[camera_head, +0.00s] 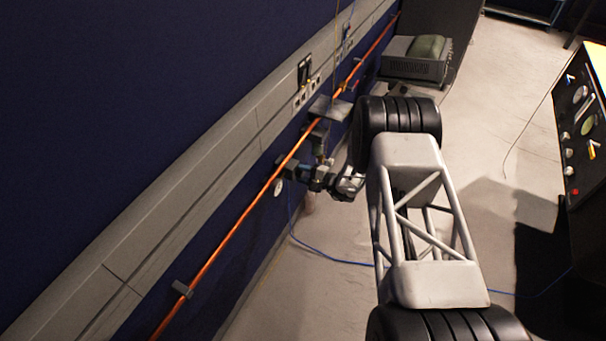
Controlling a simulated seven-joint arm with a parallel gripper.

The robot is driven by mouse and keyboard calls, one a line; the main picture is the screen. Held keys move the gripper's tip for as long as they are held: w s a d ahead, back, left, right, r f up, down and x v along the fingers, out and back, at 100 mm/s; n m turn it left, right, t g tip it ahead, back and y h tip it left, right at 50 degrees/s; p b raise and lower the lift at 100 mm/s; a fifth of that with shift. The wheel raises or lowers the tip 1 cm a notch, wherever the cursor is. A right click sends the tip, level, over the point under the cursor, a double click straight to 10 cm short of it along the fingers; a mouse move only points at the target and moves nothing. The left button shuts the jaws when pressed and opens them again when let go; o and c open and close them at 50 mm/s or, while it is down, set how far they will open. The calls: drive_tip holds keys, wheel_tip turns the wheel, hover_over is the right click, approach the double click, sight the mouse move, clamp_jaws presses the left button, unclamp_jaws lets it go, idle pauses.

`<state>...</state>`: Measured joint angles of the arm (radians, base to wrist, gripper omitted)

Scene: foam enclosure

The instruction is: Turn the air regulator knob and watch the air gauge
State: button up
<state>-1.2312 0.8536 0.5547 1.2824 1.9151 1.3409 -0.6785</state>
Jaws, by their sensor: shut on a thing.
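My gripper (304,174) is small in the head view, at the wall beside the copper pipe. It is shut on a dark part of the air regulator, most likely its knob; my gripper and wrist hide most of that part. A small pale round face, likely the air gauge (279,188), shows just left of and below the gripper. Its needle and marks are too small to read. Dark fittings (318,140) hang below a grey plate (329,108) just above the gripper.
The copper pipe (232,232) runs along the blue wall under grey trunking (150,235). A grey box (415,67) stands beyond my arm. A blue hose (330,259) lies on the floor. A control panel (584,120) stands at right. Pale floor between is mostly open.

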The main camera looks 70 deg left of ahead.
drive_tip(key=o, duration=0.9)
drive_tip(key=shift+v, duration=3.9)
drive_tip(key=shift+w, duration=0.1)
